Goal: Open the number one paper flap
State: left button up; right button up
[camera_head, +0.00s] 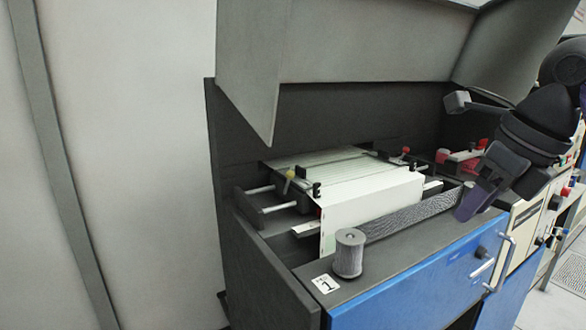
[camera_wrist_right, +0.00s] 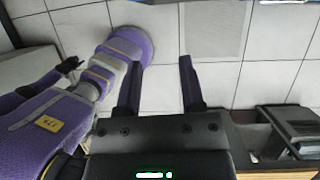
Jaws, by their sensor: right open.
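A dark cabinet (camera_head: 270,285) holds a printer-like mechanism with a white paper sheet (camera_head: 370,200) draped over its front. A white label with the number 1 (camera_head: 325,284) lies on the ledge at the near left corner, above a blue front panel (camera_head: 410,283) with a metal handle (camera_head: 505,262). I cannot tell for certain which part is the flap. My right gripper (camera_head: 470,205) is over the right end of the ledge, above the blue panel. It also shows in the right wrist view (camera_wrist_right: 160,65), open and empty, facing the tiled floor. My left gripper is not in view.
A grey raised cover (camera_head: 345,45) hangs over the mechanism. A grey spool (camera_head: 348,252) stands on the ledge beside the label. More machines with red and black knobs stand at the right. White floor tiles (camera_wrist_right: 220,90) are clear below my right gripper.

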aim_at(299, 178)
jog(key=i+j, duration=1)
jog(key=i, duration=0.15)
